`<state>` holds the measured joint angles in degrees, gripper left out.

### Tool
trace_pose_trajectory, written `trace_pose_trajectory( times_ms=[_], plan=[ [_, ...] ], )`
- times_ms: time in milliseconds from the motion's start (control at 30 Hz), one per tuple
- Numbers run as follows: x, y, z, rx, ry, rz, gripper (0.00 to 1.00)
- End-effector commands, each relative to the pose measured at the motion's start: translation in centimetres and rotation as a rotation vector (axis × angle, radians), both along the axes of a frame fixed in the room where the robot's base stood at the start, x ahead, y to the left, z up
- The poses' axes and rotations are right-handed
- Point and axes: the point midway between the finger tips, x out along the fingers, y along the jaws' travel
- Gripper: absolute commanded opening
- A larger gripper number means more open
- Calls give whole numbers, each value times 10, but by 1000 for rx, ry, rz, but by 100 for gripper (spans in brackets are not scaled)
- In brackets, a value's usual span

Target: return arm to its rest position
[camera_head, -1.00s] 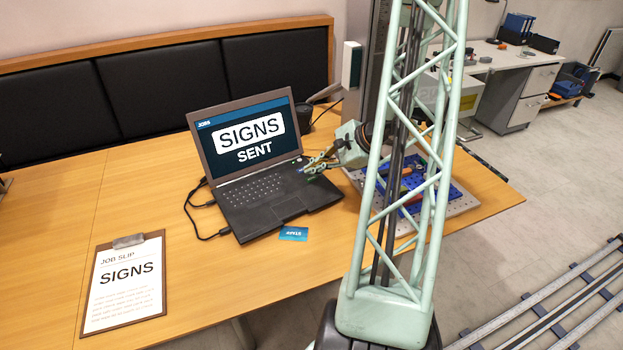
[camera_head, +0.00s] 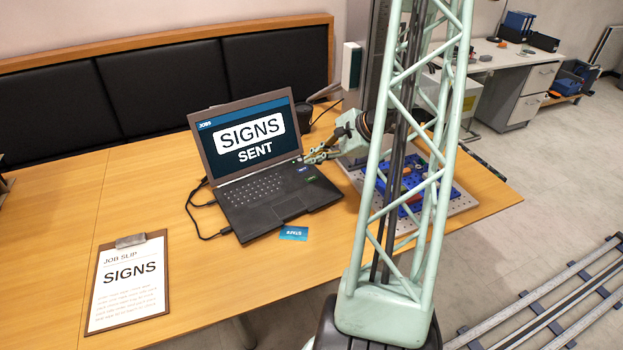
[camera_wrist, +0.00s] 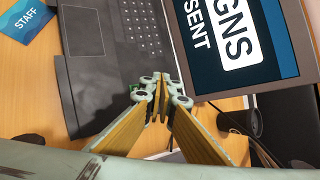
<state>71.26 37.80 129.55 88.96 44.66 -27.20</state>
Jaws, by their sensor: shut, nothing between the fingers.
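My gripper (camera_head: 312,157) is shut and empty, pointing left just above the right side of the laptop (camera_head: 268,170), near the hinge. In the wrist view my gripper's fingers (camera_wrist: 162,88) meet in front of the laptop's right edge, and the laptop keyboard (camera_wrist: 140,25) shows beyond them. The laptop screen (camera_head: 247,135) reads "SIGNS SENT". My green lattice arm stands at the right of the desk and hides part of what lies behind it.
A clipboard (camera_head: 128,285) with a job slip lies at the front left of the wooden desk (camera_head: 190,310). A blue card (camera_head: 294,233) lies in front of the laptop. A blue fixture on a perforated plate (camera_head: 462,203) sits behind my arm. A dark cup (camera_head: 303,115) stands behind the laptop.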

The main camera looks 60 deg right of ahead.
Motion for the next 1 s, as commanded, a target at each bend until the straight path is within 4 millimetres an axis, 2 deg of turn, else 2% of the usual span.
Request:
trace_pose_trajectory(
  times_ms=[767,1000],
  plan=[
    [1,1,1,-1,0,3,0],
    [13,19,16,-17,2,55,0]
  ],
)
